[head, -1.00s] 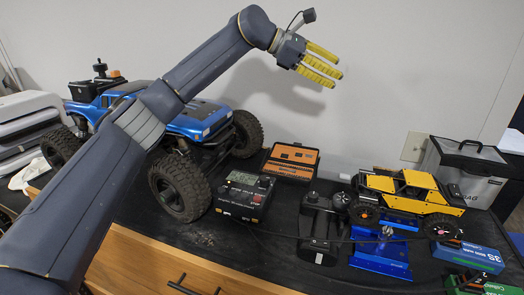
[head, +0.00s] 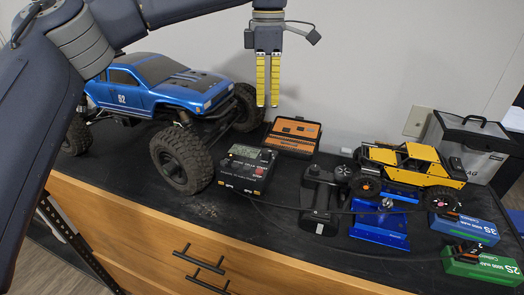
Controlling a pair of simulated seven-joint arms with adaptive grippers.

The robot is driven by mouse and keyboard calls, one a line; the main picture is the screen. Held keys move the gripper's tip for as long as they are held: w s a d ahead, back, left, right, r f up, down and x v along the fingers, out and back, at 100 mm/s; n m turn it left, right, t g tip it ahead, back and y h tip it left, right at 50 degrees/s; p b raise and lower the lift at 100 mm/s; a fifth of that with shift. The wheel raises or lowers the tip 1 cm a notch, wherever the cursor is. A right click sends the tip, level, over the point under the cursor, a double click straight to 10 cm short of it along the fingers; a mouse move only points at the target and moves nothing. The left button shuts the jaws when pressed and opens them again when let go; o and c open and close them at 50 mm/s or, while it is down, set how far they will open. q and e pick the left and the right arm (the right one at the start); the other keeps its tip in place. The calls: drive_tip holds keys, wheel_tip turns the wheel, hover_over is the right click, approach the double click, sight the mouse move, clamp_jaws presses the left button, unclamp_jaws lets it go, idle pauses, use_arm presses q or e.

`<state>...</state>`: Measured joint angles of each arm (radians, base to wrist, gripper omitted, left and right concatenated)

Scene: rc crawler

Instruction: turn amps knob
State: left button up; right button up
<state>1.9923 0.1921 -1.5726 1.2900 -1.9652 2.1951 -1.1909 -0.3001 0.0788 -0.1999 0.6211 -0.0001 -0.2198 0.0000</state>
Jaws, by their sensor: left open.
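A small black charger box (head: 246,169) with a display and knobs on its top face stands on the black bench top, just right of the blue truck's front wheel. Its knob labels are too small to read, so I cannot tell which one is the amps knob. My left gripper (head: 267,104) points straight down above and behind the charger, with yellow fingers close together but open and empty. It is apart from the charger and in front of the wall. My right gripper is not in view.
A blue truck (head: 160,85) with big tyres stands left of the charger. An orange-edged case (head: 293,135) lies behind it. A black device (head: 319,203), a yellow crawler (head: 414,168) on a blue stand (head: 378,228) and battery packs (head: 463,228) are to the right. A cable crosses the bench.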

sight(267, 151)
use_arm(q)
wheel_tip(267, 151, down, 16)
drive_tip(key=shift+f, duration=0.25)
idle(0.4)
drive_tip(key=shift+c, duration=0.4)
clamp_jaws()
